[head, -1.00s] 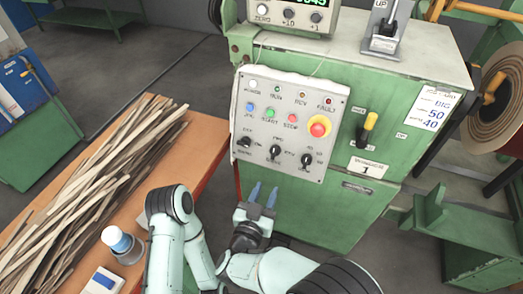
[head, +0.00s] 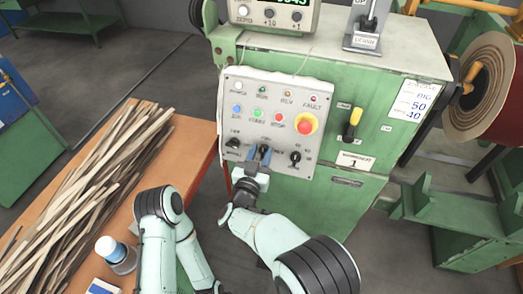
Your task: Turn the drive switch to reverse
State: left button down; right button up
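A pale control panel (head: 275,135) is on the front of the green machine. Its bottom row has three dark rotary switches: a left one (head: 232,143), a middle one (head: 264,149) and a right one (head: 295,158). Their labels are too small to read surely. My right gripper (head: 262,155) is up at the middle switch, with its blue fingertips on or beside the knob. The fingers partly hide that knob, so its pointing direction and any grip on it are unclear. My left arm is folded at the lower left, and its gripper does not show.
Above the switches are a red emergency-stop button (head: 305,124), coloured push buttons and indicator lamps. A yellow-handled lever (head: 351,125) is right of the panel.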

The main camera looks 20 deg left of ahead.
jog(key=shift+w, duration=0.5)
jog(key=shift+c, duration=0.3)
grip_shut()
jog(key=shift+s+f, duration=0.1)
jog(key=shift+f, duration=0.1)
